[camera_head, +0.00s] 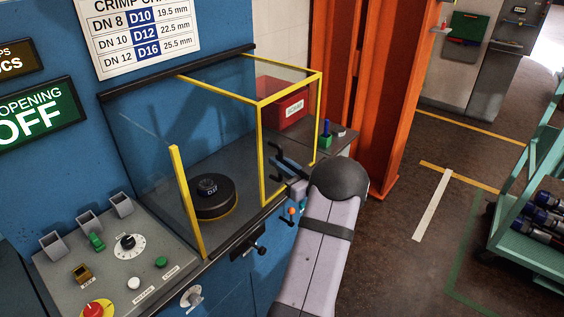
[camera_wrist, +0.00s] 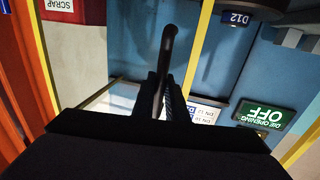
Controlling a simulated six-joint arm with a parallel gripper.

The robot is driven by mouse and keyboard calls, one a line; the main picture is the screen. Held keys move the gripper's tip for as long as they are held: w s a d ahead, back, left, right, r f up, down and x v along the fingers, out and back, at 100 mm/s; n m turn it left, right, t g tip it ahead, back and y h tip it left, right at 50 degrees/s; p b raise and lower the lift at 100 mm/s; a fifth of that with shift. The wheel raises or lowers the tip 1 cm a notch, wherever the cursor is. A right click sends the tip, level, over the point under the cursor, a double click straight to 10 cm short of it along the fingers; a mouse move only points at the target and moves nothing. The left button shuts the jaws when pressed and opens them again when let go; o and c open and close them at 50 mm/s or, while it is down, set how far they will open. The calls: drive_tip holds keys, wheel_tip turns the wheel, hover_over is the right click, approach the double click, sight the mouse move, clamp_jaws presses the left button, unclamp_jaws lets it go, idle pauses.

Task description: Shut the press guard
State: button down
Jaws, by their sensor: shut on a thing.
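The press guard (camera_head: 291,88) is a clear box with yellow edges, at the right side of the press bay in the head view. Its front yellow upright stands apart from the yellow edge of the clear left panel (camera_head: 183,205), leaving an open gap at the front. My gripper (camera_head: 284,168) is at the guard's lower front, shut on the dark guard handle (camera_head: 274,152). In the wrist view the handle (camera_wrist: 169,45) runs up from between the two fingers (camera_wrist: 163,88). The fingers hide its lower part.
A black round die (camera_head: 213,203) marked D12 sits inside the bay. A control panel (camera_head: 118,255) with knobs and a red button is at left. A red scrap bin (camera_head: 282,105) shows through the guard. An orange post (camera_head: 385,100) stands right, and a green cart (camera_head: 530,220) beyond.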

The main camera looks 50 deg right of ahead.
drive_tip(key=a+b, duration=0.2)
drive_tip(key=a, duration=1.8)
drive_tip(key=shift+a, duration=0.2)
drive_tip(key=c, duration=2)
unclamp_jaws()
drive_tip(key=shift+c, duration=0.2)
drive_tip(key=s+a+p, duration=0.1)
drive_tip(key=s+p, duration=0.6)
drive_tip(key=p, duration=0.2)
drive_tip(key=shift+a, duration=0.2)
drive_tip(key=shift+s, duration=0.1)
